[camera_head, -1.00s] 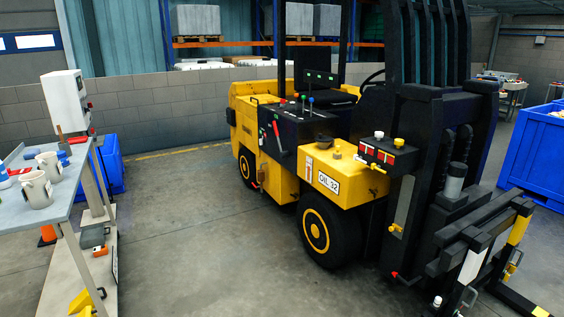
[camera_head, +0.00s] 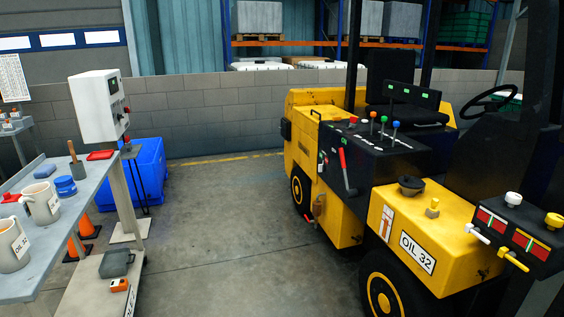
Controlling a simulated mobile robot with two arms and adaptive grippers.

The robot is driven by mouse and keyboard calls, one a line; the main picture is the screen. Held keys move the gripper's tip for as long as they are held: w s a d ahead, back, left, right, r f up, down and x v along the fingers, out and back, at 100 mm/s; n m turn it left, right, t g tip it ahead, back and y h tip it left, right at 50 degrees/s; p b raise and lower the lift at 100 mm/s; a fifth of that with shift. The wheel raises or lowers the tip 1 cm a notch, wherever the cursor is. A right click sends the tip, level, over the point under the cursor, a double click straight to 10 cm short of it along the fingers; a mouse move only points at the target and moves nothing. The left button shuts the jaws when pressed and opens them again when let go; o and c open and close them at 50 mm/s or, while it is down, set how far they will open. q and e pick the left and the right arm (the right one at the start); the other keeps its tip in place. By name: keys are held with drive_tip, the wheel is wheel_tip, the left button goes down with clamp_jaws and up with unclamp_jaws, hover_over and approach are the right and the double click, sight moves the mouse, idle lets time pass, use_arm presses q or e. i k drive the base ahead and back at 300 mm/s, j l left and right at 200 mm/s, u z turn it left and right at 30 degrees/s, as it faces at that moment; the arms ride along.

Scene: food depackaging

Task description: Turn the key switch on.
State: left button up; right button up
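I cannot make out a key switch for certain. A yellow forklift (camera_head: 455,232) stands on the right. Its black control panel (camera_head: 402,165) carries several levers with coloured knobs (camera_head: 384,120), small switches on its left side and a red lever handle (camera_head: 343,158). A small dark display (camera_head: 410,96) with green lights stands above the panel. A white control box (camera_head: 98,106) on a post at the left has small buttons on its right side, too small to tell apart. Neither of my grippers is in view.
A grey table (camera_head: 88,198) at the left holds mugs (camera_head: 40,204) and a blue jar. A blue bin (camera_head: 150,168) and orange cones (camera_head: 84,222) stand near it. Open concrete floor (camera_head: 225,235) lies between table and forklift. A grey block wall (camera_head: 215,115) closes the back.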

sight(351, 125)
drive_tip(key=i+z, duration=0.1)
drive_tip(key=i, duration=0.7)
drive_tip(key=i+j+z, duration=0.1)
drive_tip(key=i, duration=0.75)
drive_tip(key=i+z, duration=0.3)
drive_tip(key=i, duration=0.25)
drive_tip(key=i+j+z, duration=0.1)
drive_tip(key=i+z, duration=0.2)
drive_tip(key=i, duration=0.3)
drive_tip(key=i+j+z, duration=0.25)
drive_tip(key=i, duration=0.3)
